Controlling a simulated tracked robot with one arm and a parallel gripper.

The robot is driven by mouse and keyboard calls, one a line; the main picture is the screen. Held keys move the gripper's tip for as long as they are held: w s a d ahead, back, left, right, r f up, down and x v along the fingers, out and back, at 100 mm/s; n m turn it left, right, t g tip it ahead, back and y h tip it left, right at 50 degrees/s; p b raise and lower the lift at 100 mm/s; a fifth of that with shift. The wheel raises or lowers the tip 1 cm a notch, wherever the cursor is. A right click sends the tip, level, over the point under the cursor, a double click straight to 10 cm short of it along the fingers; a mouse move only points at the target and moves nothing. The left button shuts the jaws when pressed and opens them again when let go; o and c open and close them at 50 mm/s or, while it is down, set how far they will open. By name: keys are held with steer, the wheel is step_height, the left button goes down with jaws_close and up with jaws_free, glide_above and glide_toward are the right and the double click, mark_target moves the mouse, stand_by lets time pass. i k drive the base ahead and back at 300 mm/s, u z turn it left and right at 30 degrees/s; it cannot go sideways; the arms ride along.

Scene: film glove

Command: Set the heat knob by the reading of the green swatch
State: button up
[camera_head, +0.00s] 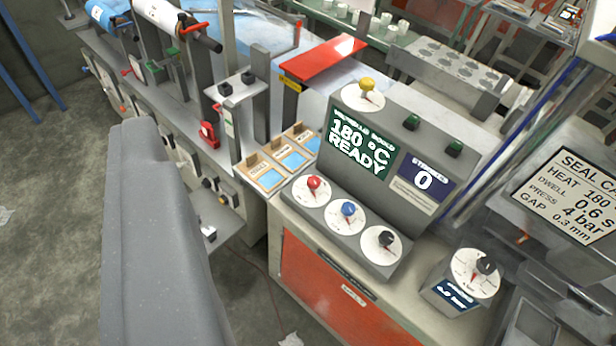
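A grey console (425,135) carries a dial with a red knob (314,183), one with a blue knob (348,208) and one with a black knob (386,238). A yellow knob (367,84) sits on a dial at its top. Their labels are too small to tell which is heat. A green display (361,146) reads "180 °C READY". No green swatch is clear; several tan-framed blue panels (270,179) lie left of the console. No gripper fingers show; a plain grey part of my arm fills the lower left.
A settings card (570,195) at right lists heat 180, 0.6 s, 4 bar and 0.3 mm. A red plate (323,58) and film rolls (178,24) are behind. Floor at left is mostly clear.

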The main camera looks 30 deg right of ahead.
mark_target(313, 182)
steer(key=u, duration=0.05)
steer(key=i, duration=1)
steer(key=z, duration=0.05)
